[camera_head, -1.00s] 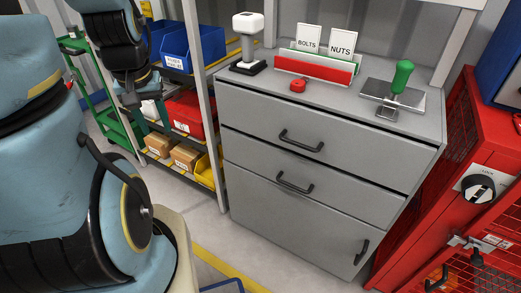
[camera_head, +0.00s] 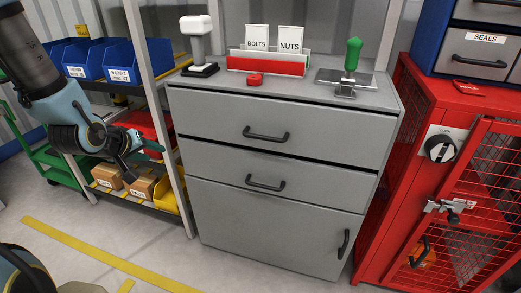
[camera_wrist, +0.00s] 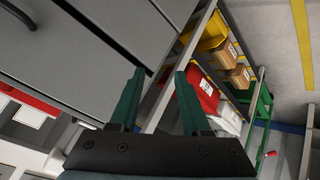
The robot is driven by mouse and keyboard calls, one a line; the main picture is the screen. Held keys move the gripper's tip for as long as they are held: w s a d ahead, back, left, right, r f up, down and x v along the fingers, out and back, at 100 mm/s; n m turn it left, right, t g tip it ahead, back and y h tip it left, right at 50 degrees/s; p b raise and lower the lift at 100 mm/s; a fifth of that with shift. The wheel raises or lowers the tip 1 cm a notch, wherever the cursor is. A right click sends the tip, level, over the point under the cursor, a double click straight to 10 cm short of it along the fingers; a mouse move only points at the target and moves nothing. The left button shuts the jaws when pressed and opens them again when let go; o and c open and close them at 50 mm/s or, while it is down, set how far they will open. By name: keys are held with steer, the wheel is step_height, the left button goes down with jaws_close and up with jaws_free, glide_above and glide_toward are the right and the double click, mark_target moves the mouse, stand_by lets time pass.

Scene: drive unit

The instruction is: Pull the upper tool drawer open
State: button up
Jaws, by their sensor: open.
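The grey cabinet (camera_head: 280,215) stands in the middle of the head view. Its upper tool drawer (camera_head: 340,138) is shut, with a dark bar handle (camera_head: 265,134) across its front. My gripper (camera_head: 152,147) is left of the cabinet, in front of the shelf rack, apart from the handle. In the wrist view my gripper (camera_wrist: 158,78) shows two green fingers spread apart with nothing between them. The cabinet's grey front (camera_wrist: 90,50) fills the upper left there, and part of a dark handle (camera_wrist: 18,12) shows at that corner.
A second drawer (camera_head: 310,182) and a door (camera_head: 270,225) lie below. A stand (camera_head: 198,45), red holder with cards (camera_head: 265,65) and green-handled tool (camera_head: 352,55) are on top. The shelf rack (camera_head: 150,60) is left, a red mesh locker (camera_head: 400,190) right. Floor in front is clear.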

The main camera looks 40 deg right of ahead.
steer(key=s+d+f+h+b, duration=0.4)
steer(key=d+f+h, duration=0.1)
steer(key=d, duration=0.5)
steer(key=n+g+h+b, duration=0.3)
steer(key=n+h+b, duration=0.15)
steer(key=h, duration=0.35)
glide_toward(264, 138)
steer(key=shift+m, duration=0.35)
steer(key=x, duration=1)
steer(key=shift+w+d+f, duration=0.2)
steer(key=shift+w, duration=0.05)
jaws_close()
